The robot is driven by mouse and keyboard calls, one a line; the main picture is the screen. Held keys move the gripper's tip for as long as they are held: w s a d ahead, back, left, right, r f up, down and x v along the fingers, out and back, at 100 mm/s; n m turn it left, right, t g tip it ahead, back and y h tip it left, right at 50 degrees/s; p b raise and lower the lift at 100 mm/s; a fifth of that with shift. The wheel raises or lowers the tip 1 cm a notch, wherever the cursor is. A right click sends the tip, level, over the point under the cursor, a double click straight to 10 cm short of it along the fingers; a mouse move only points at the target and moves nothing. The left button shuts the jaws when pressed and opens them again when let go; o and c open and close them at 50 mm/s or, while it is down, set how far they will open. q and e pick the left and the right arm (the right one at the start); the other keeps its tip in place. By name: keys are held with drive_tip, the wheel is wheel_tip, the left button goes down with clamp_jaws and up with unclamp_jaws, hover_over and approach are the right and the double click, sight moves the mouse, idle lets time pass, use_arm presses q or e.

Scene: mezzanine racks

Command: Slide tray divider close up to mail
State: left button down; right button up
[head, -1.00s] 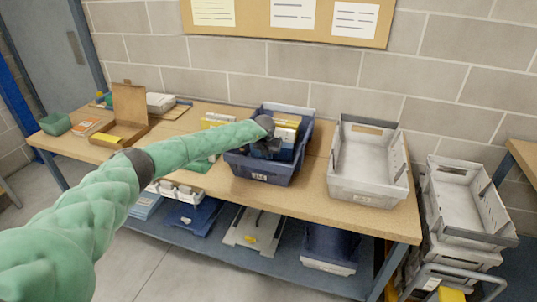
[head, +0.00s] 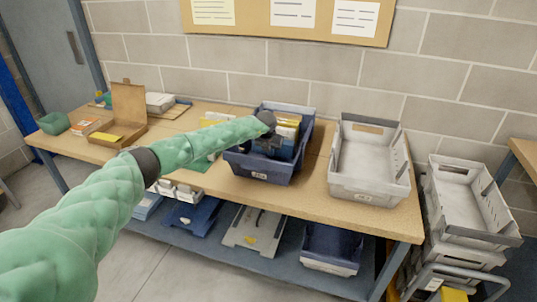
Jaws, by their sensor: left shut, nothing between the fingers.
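The blue mail tray (head: 256,173) stands on the wooden bench, near its middle. Yellow and white mail (head: 288,122) stands upright in the back part of the tray. A dark blue-grey panel in front of the mail looks like the divider, but its edges are hard to tell apart from my gripper and the tray. My left arm comes in from the left, and my left gripper (head: 267,144) is down inside the tray, shut and empty, near the front of the mail. I cannot tell whether it touches the divider. My right gripper is not in view.
An empty grey tray (head: 368,190) stands to the right on the bench. A cardboard box (head: 128,103) and a green bin (head: 54,123) are at the left. More trays sit on the lower shelf, and stacked grey trays (head: 466,202) stand at the right.

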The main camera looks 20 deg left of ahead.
use_arm(q)
drive_tip(key=shift+w+b, duration=1.2)
drive_tip(key=shift+b, duration=0.15)
idle(2.3)
drive_tip(key=shift+s, duration=0.2)
drive_tip(key=shift+s+p, duration=0.5)
drive_tip(key=shift+s, duration=0.1)
drive_tip(key=shift+r+p, duration=0.95)
drive_tip(key=shift+r, duration=1.9)
wheel_tip(320, 180, up, 7)
drive_tip(key=p, duration=0.1)
drive_tip(key=shift+r+p, duration=0.15)
drive_tip(key=shift+p, duration=0.15)
